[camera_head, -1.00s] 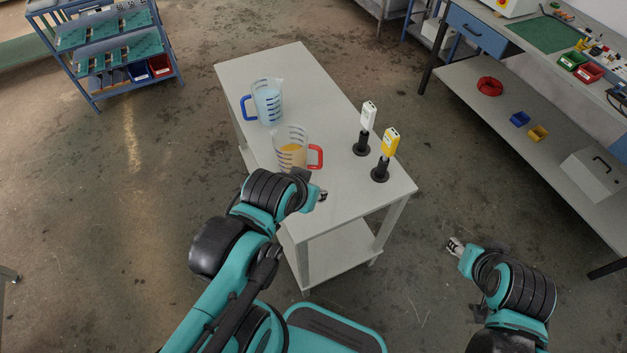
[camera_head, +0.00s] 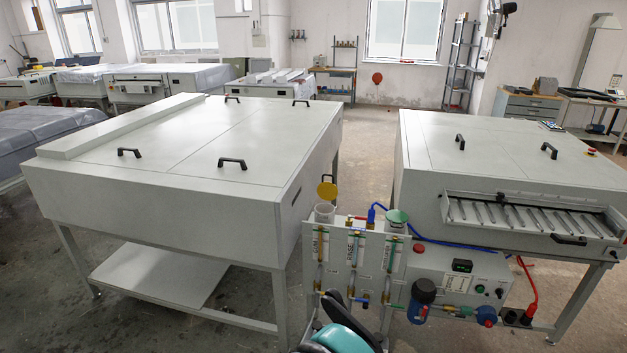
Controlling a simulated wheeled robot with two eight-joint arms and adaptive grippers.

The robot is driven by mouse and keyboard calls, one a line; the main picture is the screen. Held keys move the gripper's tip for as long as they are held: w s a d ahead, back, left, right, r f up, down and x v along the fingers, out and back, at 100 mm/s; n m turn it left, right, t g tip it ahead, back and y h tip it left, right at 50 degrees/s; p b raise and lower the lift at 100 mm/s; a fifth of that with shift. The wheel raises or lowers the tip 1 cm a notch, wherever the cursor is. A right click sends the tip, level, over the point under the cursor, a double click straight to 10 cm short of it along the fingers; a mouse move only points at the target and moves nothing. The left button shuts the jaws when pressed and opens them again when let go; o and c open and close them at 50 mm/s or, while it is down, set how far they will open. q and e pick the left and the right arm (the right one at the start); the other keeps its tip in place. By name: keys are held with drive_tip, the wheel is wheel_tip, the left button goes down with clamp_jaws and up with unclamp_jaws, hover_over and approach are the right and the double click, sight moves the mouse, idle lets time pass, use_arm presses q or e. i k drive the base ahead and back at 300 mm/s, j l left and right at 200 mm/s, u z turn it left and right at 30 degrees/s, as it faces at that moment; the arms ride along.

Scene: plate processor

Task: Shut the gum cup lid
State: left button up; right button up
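A panel (camera_head: 341,274) with upright sight tubes and labels stands between the two large machines. At its top left is a pale cup (camera_head: 324,212) with a yellow round lid (camera_head: 327,190) standing up above it, so this cup is open. At its top right is a second cup (camera_head: 396,228) with a green lid (camera_head: 397,215) lying over its top; whether it is fully shut is unclear. Neither gripper is in view; only a teal and black part of my arm shows at the bottom.
A big white machine (camera_head: 176,205) with black handles stands left, and another (camera_head: 500,160) right. Blue and red hoses, a control box (camera_head: 455,282) and a blue filter (camera_head: 422,298) crowd the panel's right side. A floor aisle runs between the machines.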

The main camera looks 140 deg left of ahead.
sight(327, 190)
drive_tip(key=u, duration=4.5)
drive_tip(key=i+j+z, duration=0.25)
drive_tip(key=i+j, duration=0.15)
drive_tip(key=j, duration=0.25)
drive_tip(key=i+j+z, duration=0.15)
drive_tip(key=j, duration=0.15)
drive_tip(key=i+j+z, duration=0.15)
drive_tip(key=j, duration=0.2)
drive_tip(key=i+j+z, duration=0.15)
drive_tip(key=j, duration=0.25)
drive_tip(key=i+j+z, duration=0.1)
drive_tip(key=j, duration=0.25)
drive_tip(key=i+j+z, duration=0.15)
drive_tip(key=j, duration=0.25)
